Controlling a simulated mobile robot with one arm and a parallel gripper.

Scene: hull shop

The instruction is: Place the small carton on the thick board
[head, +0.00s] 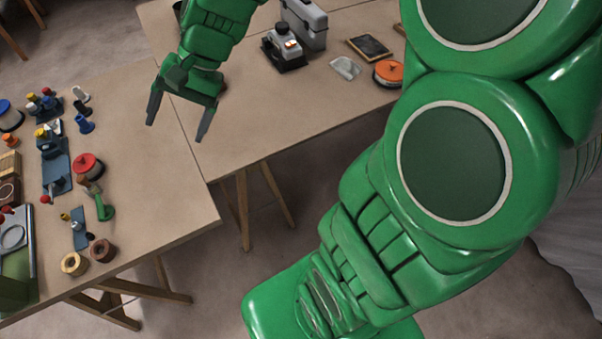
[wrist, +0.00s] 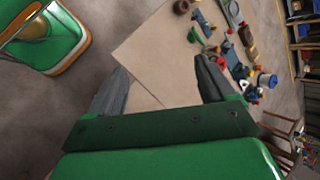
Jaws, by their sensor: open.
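My gripper (head: 175,131) is open and empty, hanging above the wooden tables near the seam where they meet. Its two dark fingers also show spread apart in the wrist view (wrist: 163,68), with bare tabletop between and beyond them. I cannot make out a small carton for certain in either view. A light wooden block (head: 9,164) lies at the left edge of the head view, cut off by the frame; I cannot tell whether it is the thick board. My gripper is well to the right of it and not touching anything.
The left table (head: 150,200) holds several tools, knobs and spools along its left side; its right part is bare. The right table (head: 240,130) holds a grey case (head: 304,24), a dark framed plate (head: 370,47) and an orange-topped reel (head: 388,72). My arm hides much of the right.

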